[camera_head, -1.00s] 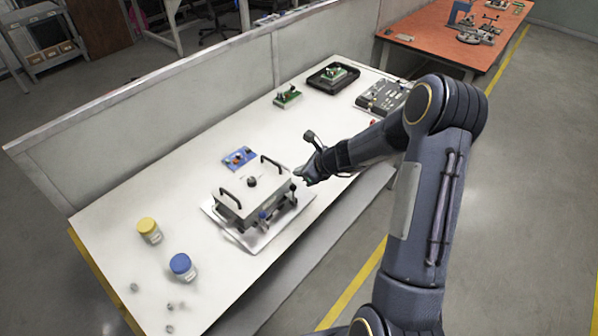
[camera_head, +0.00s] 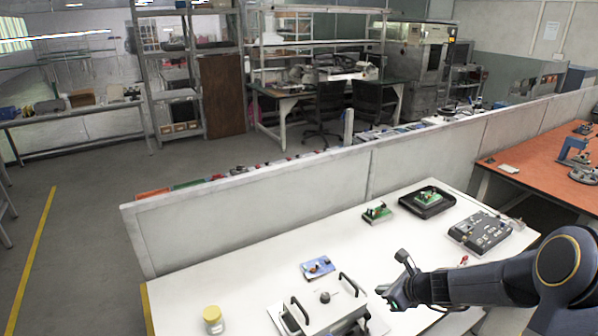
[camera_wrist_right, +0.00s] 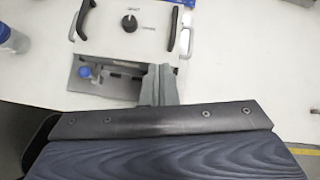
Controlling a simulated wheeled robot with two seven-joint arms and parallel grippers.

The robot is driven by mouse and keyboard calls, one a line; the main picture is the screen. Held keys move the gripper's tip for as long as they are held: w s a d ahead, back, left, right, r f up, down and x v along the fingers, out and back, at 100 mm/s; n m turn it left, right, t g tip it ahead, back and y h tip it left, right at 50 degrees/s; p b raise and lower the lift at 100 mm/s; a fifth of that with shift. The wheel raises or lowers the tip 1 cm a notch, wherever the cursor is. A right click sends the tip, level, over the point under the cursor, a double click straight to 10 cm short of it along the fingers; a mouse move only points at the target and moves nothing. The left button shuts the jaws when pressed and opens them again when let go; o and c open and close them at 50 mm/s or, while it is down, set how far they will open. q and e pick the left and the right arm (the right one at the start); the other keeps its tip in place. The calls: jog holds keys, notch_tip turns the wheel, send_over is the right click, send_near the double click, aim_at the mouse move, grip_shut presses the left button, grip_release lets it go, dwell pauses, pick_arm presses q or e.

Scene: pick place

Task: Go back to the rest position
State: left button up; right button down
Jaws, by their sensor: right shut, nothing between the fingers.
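My right gripper (camera_head: 392,294) is shut and empty. It hangs over the white table, just right of a metal box fixture (camera_head: 330,312) with two black handles and a knob. The right wrist view shows its closed fingers (camera_wrist_right: 160,82) in front of the near edge of the same fixture (camera_wrist_right: 128,45), with the knob and both handles beyond. I cannot tell whether the fingers touch the fixture. My left gripper is not in view.
The white table (camera_head: 260,290) also holds a yellow-lidded jar (camera_head: 213,320), a blue board (camera_head: 317,267), a green board (camera_head: 377,213), a black tray (camera_head: 427,201) and a grey panel (camera_head: 480,232). A low partition (camera_head: 270,222) runs behind. An orange table (camera_head: 540,165) stands right.

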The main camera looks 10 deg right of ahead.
jog(key=s+a+r+n+y+b, duration=0.2)
jog(key=s+a+r+n, duration=0.6)
jog(key=s+r+n, duration=0.4)
jog(key=s+a+f+n+g+h+b, duration=0.1)
jog(key=s+f+n+g+h+b, duration=0.1)
jog(key=s+n, duration=1.2)
jog(key=s, duration=0.4)
jog(key=shift+s+a+f+n, duration=0.2)
jog(key=shift+s+n, duration=0.1)
jog(key=shift+s, duration=0.1)
